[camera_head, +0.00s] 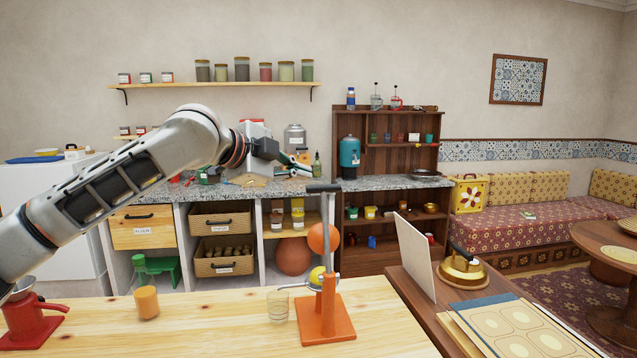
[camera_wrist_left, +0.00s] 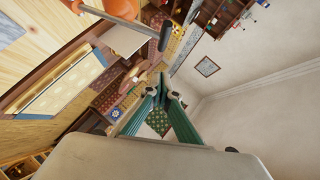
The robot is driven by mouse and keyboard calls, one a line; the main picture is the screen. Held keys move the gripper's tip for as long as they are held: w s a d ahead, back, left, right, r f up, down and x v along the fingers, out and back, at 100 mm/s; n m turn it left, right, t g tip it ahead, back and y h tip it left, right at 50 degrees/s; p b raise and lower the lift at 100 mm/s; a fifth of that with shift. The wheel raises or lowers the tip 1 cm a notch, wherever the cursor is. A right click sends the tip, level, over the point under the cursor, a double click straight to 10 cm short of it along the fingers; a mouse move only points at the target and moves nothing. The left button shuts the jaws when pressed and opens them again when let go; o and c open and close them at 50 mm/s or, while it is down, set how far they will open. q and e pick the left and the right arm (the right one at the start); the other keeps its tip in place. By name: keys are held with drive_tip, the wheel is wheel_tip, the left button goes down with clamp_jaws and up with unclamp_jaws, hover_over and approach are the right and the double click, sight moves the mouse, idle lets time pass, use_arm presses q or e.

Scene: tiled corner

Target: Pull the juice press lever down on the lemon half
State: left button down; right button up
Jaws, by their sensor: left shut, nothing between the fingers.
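The orange juice press (camera_head: 325,322) stands on the wooden counter. Its grey lever (camera_head: 322,188) is raised, with its grip at the top of the upright and the orange press cup (camera_head: 323,238) held high. The yellow lemon half (camera_head: 317,275) sits below the cup, apart from it. A clear glass (camera_head: 277,307) stands just left of the press base. My left gripper (camera_head: 303,166) is shut and empty, above and slightly left of the lever grip, not visibly touching it. In the left wrist view its teal fingers (camera_wrist_left: 162,82) meet, with the lever grip (camera_wrist_left: 165,36) beyond them. My right gripper is not visible.
The counter between orange cup and glass is clear.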

sight(327, 187)
use_arm(q)
drive_tip(key=x, duration=0.3)
drive_tip(key=a+p+x, duration=0.1)
drive_tip(key=x, duration=0.2)
drive_tip(key=w+f+p+x, duration=0.1)
drive_tip(key=x, duration=0.3)
drive_tip(key=shift+a+r, duration=0.1)
drive_tip(key=shift+a, duration=0.3)
drive_tip(key=shift+w+a+f, duration=0.1)
drive_tip(key=shift+w+f, duration=0.2)
drive_tip(key=shift+w, duration=0.1)
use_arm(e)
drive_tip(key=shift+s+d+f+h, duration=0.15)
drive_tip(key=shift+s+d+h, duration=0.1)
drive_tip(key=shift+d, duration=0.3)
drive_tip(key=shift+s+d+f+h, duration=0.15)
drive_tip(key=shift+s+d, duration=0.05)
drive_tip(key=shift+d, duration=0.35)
use_arm(q)
drive_tip(key=shift+w+f, duration=0.1)
drive_tip(key=shift+w, duration=0.05)
